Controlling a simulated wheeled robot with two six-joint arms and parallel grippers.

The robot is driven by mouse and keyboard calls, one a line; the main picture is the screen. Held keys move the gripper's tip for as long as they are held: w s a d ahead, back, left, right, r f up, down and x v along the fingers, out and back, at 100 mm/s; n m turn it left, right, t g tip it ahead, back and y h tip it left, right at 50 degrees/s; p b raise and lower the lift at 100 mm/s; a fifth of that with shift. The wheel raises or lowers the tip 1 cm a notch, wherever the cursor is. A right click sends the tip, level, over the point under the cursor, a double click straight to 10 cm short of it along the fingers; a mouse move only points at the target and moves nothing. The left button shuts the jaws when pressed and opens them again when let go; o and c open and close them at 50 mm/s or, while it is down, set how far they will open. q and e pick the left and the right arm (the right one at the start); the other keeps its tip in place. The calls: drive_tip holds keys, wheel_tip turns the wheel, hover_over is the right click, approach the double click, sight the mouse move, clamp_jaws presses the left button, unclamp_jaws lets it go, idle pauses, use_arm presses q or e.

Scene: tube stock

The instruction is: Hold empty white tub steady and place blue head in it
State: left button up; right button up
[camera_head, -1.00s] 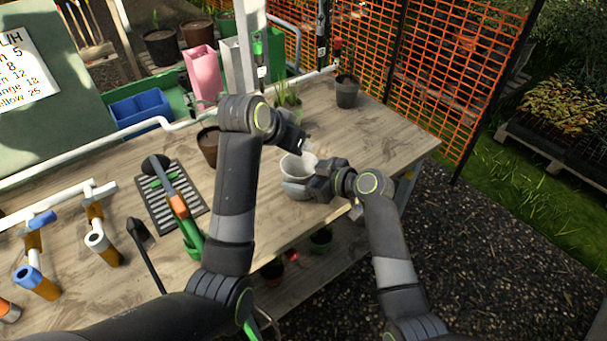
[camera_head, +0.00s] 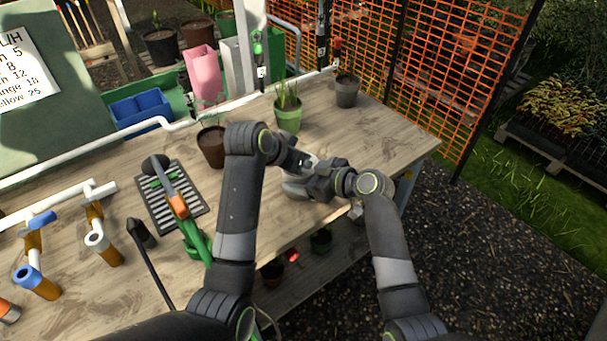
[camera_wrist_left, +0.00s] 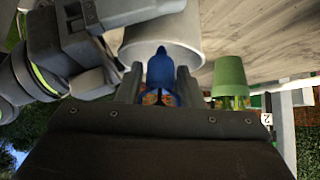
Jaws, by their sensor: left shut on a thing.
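The white tub (camera_head: 293,190) stands near the front edge of the wooden table, mostly covered by my arms in the head view. In the left wrist view its pale wall (camera_wrist_left: 190,38) is just beyond the fingers. My left gripper (camera_head: 304,163) is at the tub's mouth. In the left wrist view its fingers (camera_wrist_left: 158,78) are shut on the blue head (camera_wrist_left: 160,70), which overlaps the tub in the picture; I cannot tell whether it is below the rim. My right gripper (camera_head: 306,186) is against the tub's side; its fingertips are hidden.
A green pot (camera_head: 288,117), a brown pot (camera_head: 212,148) and a dark grey pot (camera_head: 347,92) stand behind the tub. A black slotted tray (camera_head: 158,205) and pipe pieces (camera_head: 98,240) lie to the left. The table's right end is clear.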

use_arm(q)
drive_tip(key=o, duration=1)
drive_tip(key=v, duration=1.2)
use_arm(e)
drive_tip(key=o, duration=1.1)
drive_tip(key=shift+c, duration=0.2)
use_arm(q)
drive_tip(key=shift+w, duration=0.1)
